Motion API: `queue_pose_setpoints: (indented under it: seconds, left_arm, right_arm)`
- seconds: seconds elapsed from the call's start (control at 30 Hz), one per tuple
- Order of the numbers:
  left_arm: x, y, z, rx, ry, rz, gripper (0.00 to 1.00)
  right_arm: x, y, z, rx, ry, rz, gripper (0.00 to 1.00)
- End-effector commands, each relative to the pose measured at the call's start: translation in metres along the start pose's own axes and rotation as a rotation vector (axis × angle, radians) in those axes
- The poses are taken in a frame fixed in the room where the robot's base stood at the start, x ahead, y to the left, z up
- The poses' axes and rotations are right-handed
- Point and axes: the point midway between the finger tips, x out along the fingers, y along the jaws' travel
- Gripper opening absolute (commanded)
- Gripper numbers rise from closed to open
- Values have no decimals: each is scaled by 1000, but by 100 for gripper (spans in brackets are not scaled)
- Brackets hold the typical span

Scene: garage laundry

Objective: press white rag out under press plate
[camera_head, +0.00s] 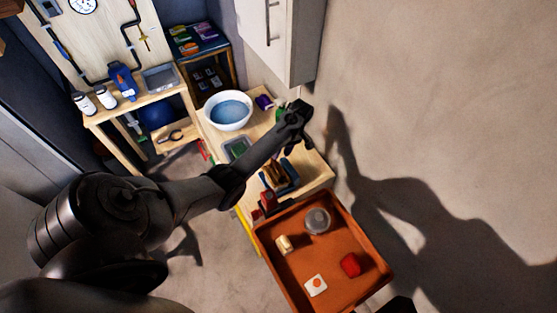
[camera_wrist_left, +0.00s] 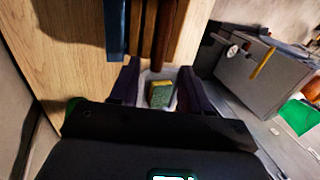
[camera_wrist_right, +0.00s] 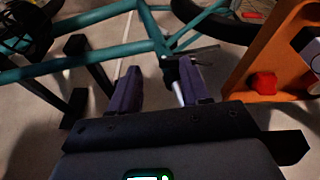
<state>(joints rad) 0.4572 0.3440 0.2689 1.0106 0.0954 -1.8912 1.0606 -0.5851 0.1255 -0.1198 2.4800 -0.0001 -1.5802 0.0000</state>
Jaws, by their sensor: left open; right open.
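My left gripper (camera_head: 298,132) is open and empty above the wooden bench (camera_head: 318,176), near its right end. I cannot pick out a white rag or a press plate with certainty in any view.
A white basin of blue water (camera_head: 229,111) stands on the bench. Blue and brown slats (camera_head: 281,174) lie nearer. An orange tray (camera_head: 266,244) holds a clear round dish (camera_head: 318,220), a cream block (camera_head: 284,243), a white square (camera_head: 316,285) and a red block (camera_head: 350,265).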

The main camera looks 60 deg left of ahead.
Motion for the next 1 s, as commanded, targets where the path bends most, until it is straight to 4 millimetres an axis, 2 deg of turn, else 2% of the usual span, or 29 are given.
queue_pose_setpoints:
  seconds: [0.1, 0.3, 0.5, 0.8, 1.0]
  left_arm:
    - [20, 0, 1, -1, -3, -2, 47]
    - [44, 0, 1, 0, -1, -2, 47]
    - [54, 0, 0, -1, -1, 0, 47]
    - [55, 0, 0, -1, -1, 1, 47]
    - [55, 0, 0, -1, 0, 1, 16]
  right_arm:
    - [-1, 0, -1, 0, 0, 0, 47]
    - [-2, 0, -2, 0, 3, 0, 47]
    - [-2, -1, -2, 4, 5, -2, 47]
    - [-2, -2, -3, 8, 6, -6, 47]
    - [-2, -2, -3, 8, 6, -6, 47]
